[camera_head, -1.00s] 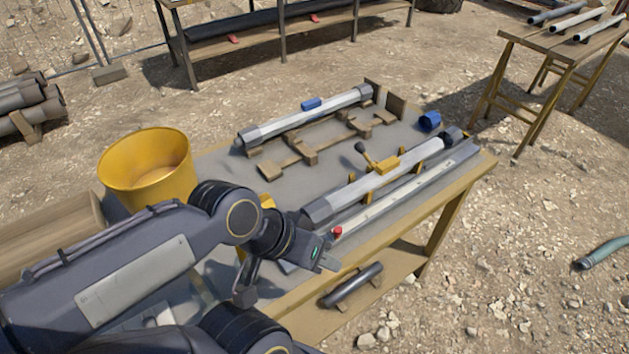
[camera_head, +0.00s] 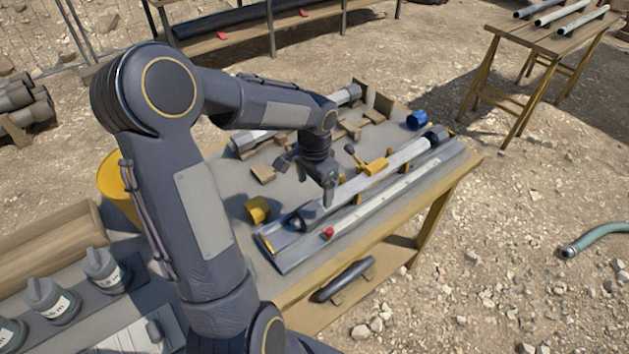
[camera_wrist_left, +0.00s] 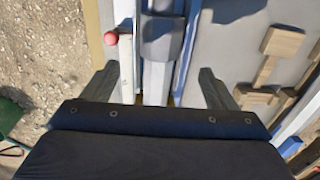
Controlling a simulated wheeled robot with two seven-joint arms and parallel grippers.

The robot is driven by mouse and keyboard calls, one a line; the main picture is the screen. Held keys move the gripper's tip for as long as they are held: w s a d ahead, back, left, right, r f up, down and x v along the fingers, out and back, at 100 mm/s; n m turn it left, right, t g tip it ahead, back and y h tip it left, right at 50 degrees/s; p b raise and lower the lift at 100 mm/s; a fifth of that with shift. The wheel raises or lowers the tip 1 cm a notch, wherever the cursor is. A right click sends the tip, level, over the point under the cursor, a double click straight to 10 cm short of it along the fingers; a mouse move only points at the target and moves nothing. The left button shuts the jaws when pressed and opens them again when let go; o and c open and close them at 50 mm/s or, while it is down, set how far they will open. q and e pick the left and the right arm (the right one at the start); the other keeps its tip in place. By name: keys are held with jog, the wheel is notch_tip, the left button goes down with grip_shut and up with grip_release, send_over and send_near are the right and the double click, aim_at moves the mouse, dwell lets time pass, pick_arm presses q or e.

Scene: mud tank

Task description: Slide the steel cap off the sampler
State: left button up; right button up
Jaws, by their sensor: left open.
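The sampler (camera_head: 400,157) is a long pale tube lying in a rack on the table, with a yellow clamp and lever (camera_head: 374,166) on it. The dark grey steel cap (camera_head: 309,214) sits on its near end. In the left wrist view the cap (camera_wrist_left: 160,40) is beyond the fingertips, still around the tube (camera_wrist_left: 155,82). My left gripper (camera_head: 327,195) is above the tube just behind the cap, pointing down. In the left wrist view its fingers (camera_wrist_left: 162,82) are open, one on each side of the tube. Contact cannot be told. My right gripper is not in view.
A red knob (camera_head: 328,233) stands beside the cap on a long pale measuring rail (camera_head: 385,193). A yellow block (camera_head: 258,208) lies left of the cap. A second tube (camera_head: 345,95) lies farther back, partly behind my arm. A blue cup (camera_head: 416,119) stands at the far right.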

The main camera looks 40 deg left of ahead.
aim_at(315, 205)
pick_arm(q)
jog(key=shift+f, duration=0.1)
jog(key=shift+f, duration=3.85)
